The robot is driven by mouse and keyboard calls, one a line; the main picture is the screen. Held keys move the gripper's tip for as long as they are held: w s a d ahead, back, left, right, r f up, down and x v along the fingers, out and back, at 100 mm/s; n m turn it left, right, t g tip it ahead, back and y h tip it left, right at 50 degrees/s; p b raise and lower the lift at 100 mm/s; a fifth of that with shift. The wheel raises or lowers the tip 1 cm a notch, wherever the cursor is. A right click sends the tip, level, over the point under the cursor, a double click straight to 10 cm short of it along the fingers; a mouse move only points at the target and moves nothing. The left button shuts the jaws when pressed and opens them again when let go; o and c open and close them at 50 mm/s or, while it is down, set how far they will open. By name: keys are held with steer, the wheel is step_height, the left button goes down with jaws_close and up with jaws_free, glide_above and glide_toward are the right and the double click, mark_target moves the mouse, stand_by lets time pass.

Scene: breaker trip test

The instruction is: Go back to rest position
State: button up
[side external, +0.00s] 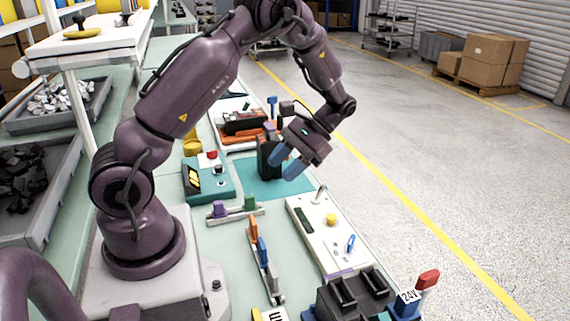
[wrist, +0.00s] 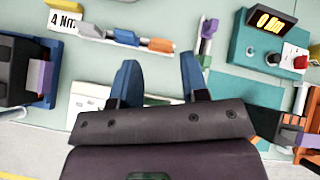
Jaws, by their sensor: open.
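My gripper (side external: 284,163) hangs above the workbench near the teal mat (side external: 285,188), with its two blue fingers apart and nothing visible between them. The wrist view also shows my gripper (wrist: 159,75) with the fingers spread over the pale bench top. A dark upright block (side external: 266,158) stands at the mat, just behind the fingers in the side view and partly hidden by them. My arm is bent and reaches out over the bench from its base.
A teal box (side external: 220,184) with a display and red button stands left of the mat. A white panel (side external: 315,232) with a yellow button, a purple-and-green rack (side external: 235,212) and an orange-and-blue tool holder (side external: 263,262) lie nearer. A black double block (side external: 350,296) stands at the front.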

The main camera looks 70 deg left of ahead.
steer(key=s+d+r+m+t, duration=0.2)
steer(key=s+d+r+t, duration=0.2)
steer(key=d+r+t, duration=0.2)
steer(key=s+d+r+m+t+y, duration=0.1)
steer(key=s+d+r+m+t, duration=0.2)
steer(key=d+r+t, duration=0.4)
step_height(320, 180, up, 4)
steer(key=shift+s+r+t, duration=0.2)
steer(key=shift+s+t, duration=0.5)
steer(key=shift+t, duration=0.5)
steer(key=shift+d, duration=0.1)
